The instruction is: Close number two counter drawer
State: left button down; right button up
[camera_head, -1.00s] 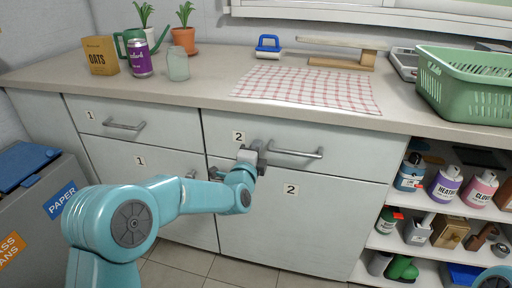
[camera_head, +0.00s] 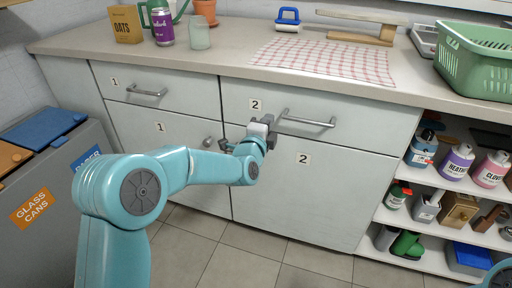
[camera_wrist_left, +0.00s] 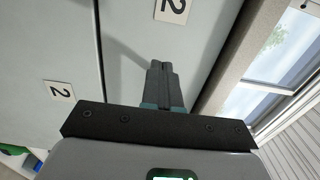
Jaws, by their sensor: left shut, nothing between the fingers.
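The number two counter drawer (camera_head: 372,122) is a wide pale grey front with a "2" label and a metal bar handle (camera_head: 308,120). It looks flush or nearly flush with the cabinet; a small gap cannot be ruled out. My left gripper (camera_head: 272,128) is shut and empty at the drawer's lower left, just left of the handle. In the left wrist view, the shut fingers (camera_wrist_left: 160,70) point at the drawer front (camera_wrist_left: 125,50), near a "2" label (camera_wrist_left: 172,8). I cannot tell whether they touch it. My right gripper is not in view.
Below is the number two door (camera_head: 290,200). The number one drawer (camera_head: 180,90) is at left, beside grey recycling bins (camera_head: 50,180). Open shelves (camera_head: 450,225) with bottles stand at right. The countertop (camera_head: 235,62) holds a checked cloth (camera_head: 325,62) and green basket (camera_head: 480,70). The floor is clear.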

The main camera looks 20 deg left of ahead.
pick_arm(q)
jog(key=s+p, duration=0.1)
jog(key=s, duration=0.9)
jog(key=s+f+n+g, duration=0.2)
jog(key=s+f+g, duration=0.25)
jog(key=f, duration=0.95)
jog(key=s+f+n+g, duration=0.1)
jog(key=s+f+g, duration=0.3)
jog(key=f, duration=0.9)
jog(key=s+d+f+n+g+h, duration=0.1)
jog(key=s+d+f+n+g, duration=0.1)
jog(key=s+f+n, duration=0.3)
jog(key=s+d+f+n+g+h, duration=0.1)
jog(key=s+d+f+n+g, duration=0.15)
jog(key=s, duration=0.55)
jog(key=s+d+f+n+g+h, duration=0.1)
jog(key=s+f+n+g, duration=0.1)
jog(key=s+f+n, duration=0.3)
jog(key=s+d+r+n+g, duration=0.1)
jog(key=s+n+g, duration=0.2)
jog(key=s+n, duration=0.25)
notch_tip(320, 180, up, 27)
jog(key=p, duration=2.6)
jog(key=shift+m+h+p, duration=0.3)
jog(key=shift+m+p, duration=0.1)
